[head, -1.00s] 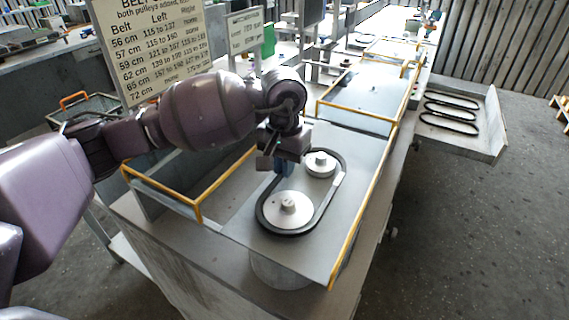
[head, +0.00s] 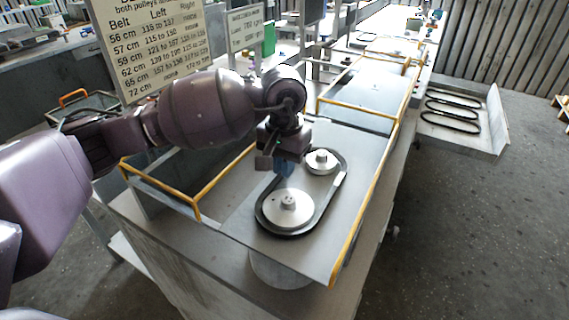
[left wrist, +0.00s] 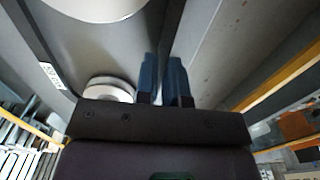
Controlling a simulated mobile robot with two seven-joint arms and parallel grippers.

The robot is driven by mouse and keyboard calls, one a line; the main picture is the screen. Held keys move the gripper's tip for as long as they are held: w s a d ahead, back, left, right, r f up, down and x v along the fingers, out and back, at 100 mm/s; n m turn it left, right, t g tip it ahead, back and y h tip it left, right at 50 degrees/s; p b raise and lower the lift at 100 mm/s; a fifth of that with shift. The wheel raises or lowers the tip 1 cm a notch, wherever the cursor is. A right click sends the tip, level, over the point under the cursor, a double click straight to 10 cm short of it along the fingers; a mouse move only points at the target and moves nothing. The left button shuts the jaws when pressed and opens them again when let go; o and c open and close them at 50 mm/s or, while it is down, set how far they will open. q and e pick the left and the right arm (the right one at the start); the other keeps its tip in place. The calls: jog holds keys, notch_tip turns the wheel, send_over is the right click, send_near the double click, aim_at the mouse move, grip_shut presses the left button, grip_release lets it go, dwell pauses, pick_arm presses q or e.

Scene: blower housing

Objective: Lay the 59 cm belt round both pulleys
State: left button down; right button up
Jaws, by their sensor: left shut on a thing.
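The black belt (head: 262,222) forms a long loop around both pulleys on the grey plate, with a pale tag (head: 339,180) on its right run. The large near pulley (head: 287,208) and the smaller far pulley (head: 321,162) lie inside the loop. My left gripper (head: 284,168) is shut on the belt's left run, between the pulleys. In the left wrist view the blue fingers (left wrist: 163,80) pinch the belt (left wrist: 171,35), beside the small pulley (left wrist: 108,88). I cannot tell whether the belt sits in the grooves. My right gripper is not in view.
Several black belts (head: 452,112) lie in a grey tray (head: 487,143) at the right. A sign (head: 155,45) listing belt lengths stands behind my left arm. Yellow rails (head: 350,240) edge the plate. The plate right of the belt is clear.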

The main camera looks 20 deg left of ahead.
pick_arm(q)
jog(key=shift+f, duration=0.1)
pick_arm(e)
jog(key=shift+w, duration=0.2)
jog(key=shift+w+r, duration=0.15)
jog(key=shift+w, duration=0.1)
pick_arm(q)
jog(key=c, duration=1.1)
grip_release()
jog(key=shift+c, duration=0.2)
jog(key=shift+r, duration=0.8)
jog(key=shift+r+p, duration=0.3)
jog(key=shift+r, duration=0.3)
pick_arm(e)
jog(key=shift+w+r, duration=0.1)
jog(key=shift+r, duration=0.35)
